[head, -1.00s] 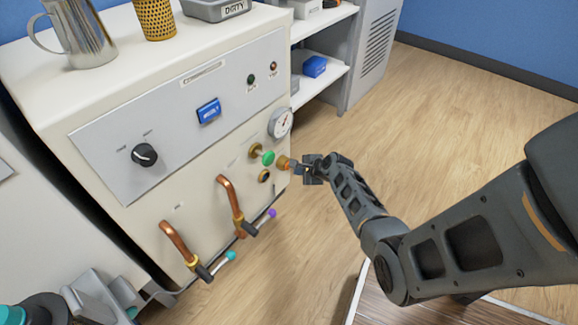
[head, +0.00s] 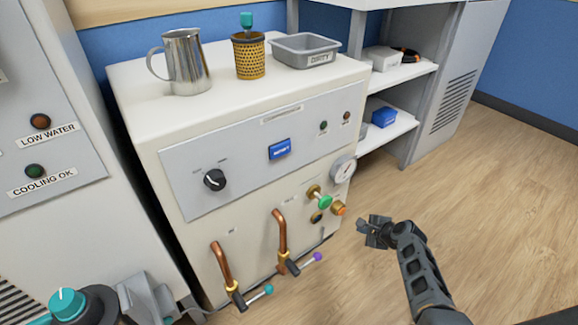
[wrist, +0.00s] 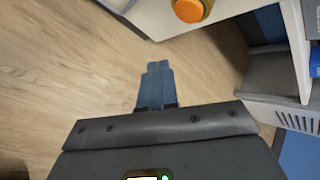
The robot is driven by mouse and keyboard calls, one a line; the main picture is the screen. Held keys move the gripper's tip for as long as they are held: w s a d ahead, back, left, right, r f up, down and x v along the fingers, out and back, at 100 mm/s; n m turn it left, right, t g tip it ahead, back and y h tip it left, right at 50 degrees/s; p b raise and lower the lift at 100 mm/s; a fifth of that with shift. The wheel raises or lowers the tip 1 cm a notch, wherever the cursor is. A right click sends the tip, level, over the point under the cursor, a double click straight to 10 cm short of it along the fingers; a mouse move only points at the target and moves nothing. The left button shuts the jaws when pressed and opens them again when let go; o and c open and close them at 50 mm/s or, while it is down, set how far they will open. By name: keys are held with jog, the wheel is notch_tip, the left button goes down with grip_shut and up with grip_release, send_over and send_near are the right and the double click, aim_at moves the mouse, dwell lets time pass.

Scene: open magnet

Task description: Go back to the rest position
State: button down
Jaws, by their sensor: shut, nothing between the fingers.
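My gripper (head: 372,230) is in the head view, right of the white machine (head: 130,95), over bare floor and apart from the machine's front. In the wrist view my gripper's fingers (wrist: 156,88) lie together with nothing between them. The orange-tipped brass fitting (head: 339,208) is on the machine front, left of my gripper, and also shows at the top of the wrist view (wrist: 189,9). A green-knobbed valve (head: 325,201) sits beside it.
A steel pitcher (head: 187,65), a perforated brass cup (head: 249,58) and a grey DIRTY tray (head: 292,53) stand on the machine. Copper pipes (head: 281,235) with levers jut from its front. Shelves (head: 398,125) stand behind. The wooden floor (head: 500,200) at right is clear.

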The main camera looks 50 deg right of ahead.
jog(key=s+a+r+n, duration=0.15)
jog(key=a+n, duration=0.25)
jog(key=a, duration=0.7)
jog(key=s+a+r+n, duration=0.15)
jog(key=a+n, duration=0.35)
jog(key=a, duration=0.6)
jog(key=s+a+r+n+t, duration=0.3)
jog(key=s+a+r+n, duration=0.65)
jog(key=a+r, duration=0.25)
jog(key=s+a+r+n+t+y, duration=0.25)
jog(key=s+r+n, duration=0.2)
jog(key=r, duration=0.55)
jog(key=s+a+r+n+t+y, duration=0.1)
jog(key=s+a+r+n, duration=0.2)
jog(key=r+n, duration=0.5)
notch_tip(320, 180, up, 30)
jog(key=m+p, duration=0.2)
jog(key=p, duration=2.6)
jog(key=shift+d+r, duration=0.15)
jog(key=shift+d, duration=0.1)
jog(key=shift+s, duration=0.15)
